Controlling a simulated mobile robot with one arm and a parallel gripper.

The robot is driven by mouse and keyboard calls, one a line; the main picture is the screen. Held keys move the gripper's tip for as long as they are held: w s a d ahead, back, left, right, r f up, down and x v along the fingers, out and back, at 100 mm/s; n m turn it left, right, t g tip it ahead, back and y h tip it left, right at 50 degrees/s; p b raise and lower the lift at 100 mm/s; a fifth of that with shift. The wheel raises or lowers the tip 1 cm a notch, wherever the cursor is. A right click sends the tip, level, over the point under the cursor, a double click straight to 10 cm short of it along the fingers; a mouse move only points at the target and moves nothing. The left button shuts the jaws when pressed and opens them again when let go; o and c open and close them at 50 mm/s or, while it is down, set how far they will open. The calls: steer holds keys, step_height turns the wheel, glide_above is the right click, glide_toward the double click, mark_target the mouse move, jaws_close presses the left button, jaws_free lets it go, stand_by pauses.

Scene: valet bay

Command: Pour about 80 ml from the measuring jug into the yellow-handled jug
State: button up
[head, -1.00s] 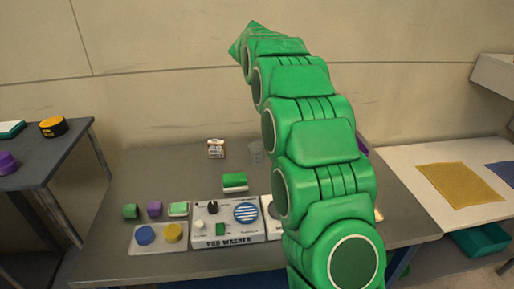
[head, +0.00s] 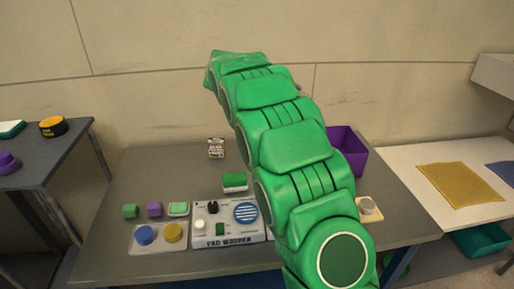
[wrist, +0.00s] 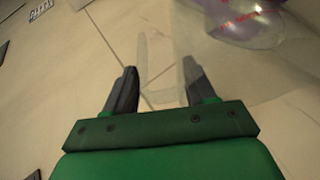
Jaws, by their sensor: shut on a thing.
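In the wrist view, my gripper (wrist: 159,68) is shut on the clear handle of a transparent vessel, which I take for the measuring jug (wrist: 235,55). Its see-through body spreads to the upper right, with red print and a pinkish-purple tint near the top edge; I cannot tell its liquid level or exact tilt. In the head view my green arm hides the gripper and the held jug. No yellow-handled jug can be made out in either current view.
The grey table holds a pad washer panel (head: 222,232), a green-and-white block (head: 235,182), a small carton (head: 216,148) and several coloured blocks at left.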

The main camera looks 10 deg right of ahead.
steer(key=shift+a+f+n+t+h, duration=0.15)
steer(key=shift+a+n+t+h, duration=0.15)
steer(key=shift+a+h, duration=0.65)
stand_by(0.9)
steer(key=shift+d+f, duration=0.1)
steer(key=shift+d, duration=0.2)
stand_by(0.6)
steer(key=shift+a+f+h, duration=0.3)
steer(key=shift+a+h, duration=0.05)
steer(key=shift+a, duration=0.05)
stand_by(0.8)
steer(key=shift+f, duration=0.3)
stand_by(0.7)
steer(key=shift+d+r, duration=0.65)
steer(key=shift+d, duration=0.35)
steer(key=shift+s+d+r+y, duration=0.1)
steer(key=shift+d+r+y, duration=0.1)
steer(key=shift+d+y, duration=0.3)
steer(key=shift+d+r+y, duration=0.15)
steer(key=shift+d+y, duration=0.3)
steer(key=shift+y, duration=0.05)
steer(key=shift+d+m+g+y, duration=0.4)
steer(key=shift+d+m+y, duration=0.1)
steer(key=shift+d+y, duration=0.35)
